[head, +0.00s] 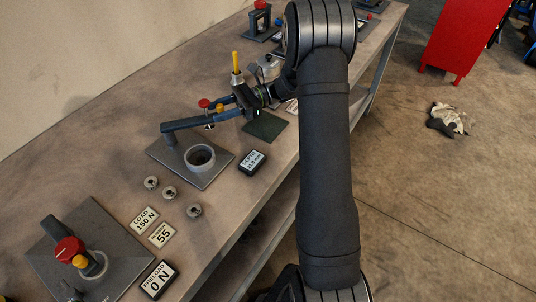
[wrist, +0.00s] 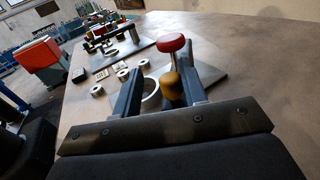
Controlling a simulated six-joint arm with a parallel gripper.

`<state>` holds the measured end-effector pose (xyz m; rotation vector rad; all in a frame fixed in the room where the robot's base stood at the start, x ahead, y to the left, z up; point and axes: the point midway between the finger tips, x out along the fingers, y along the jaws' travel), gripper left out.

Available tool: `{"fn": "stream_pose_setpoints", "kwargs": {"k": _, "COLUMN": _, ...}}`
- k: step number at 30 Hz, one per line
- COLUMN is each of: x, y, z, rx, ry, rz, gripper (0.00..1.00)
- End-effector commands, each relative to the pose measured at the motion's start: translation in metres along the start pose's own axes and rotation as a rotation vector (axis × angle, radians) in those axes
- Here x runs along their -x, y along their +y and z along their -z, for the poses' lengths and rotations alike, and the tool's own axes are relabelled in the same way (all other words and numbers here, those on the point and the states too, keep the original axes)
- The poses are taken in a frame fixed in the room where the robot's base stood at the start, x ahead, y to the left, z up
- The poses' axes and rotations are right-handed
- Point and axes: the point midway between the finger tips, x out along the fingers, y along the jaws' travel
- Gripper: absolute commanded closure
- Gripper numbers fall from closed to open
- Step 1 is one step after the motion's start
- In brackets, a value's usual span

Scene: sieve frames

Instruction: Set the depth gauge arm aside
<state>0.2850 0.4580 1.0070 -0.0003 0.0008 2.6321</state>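My gripper (head: 222,110) comes from the right in the head view. The bar is mostly hidden in the wrist view.
A depth display (head: 252,161) lies right of the plate. Small metal rings (head: 169,193) and two label cards (head: 145,220) lie in front. Another station with a red knob (head: 69,250) and a preload display (head: 158,280) is at lower left. A dark green pad (head: 265,126) lies behind.

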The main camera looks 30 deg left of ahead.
Motion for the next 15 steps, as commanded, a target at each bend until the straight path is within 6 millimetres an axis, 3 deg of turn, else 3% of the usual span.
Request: {"fn": "stream_pose_setpoints", "kwargs": {"k": 15, "x": -0.021, "y": 0.046, "z": -0.001, "rx": -0.001, "ry": -0.001, "rz": 0.308, "gripper": 0.61}}
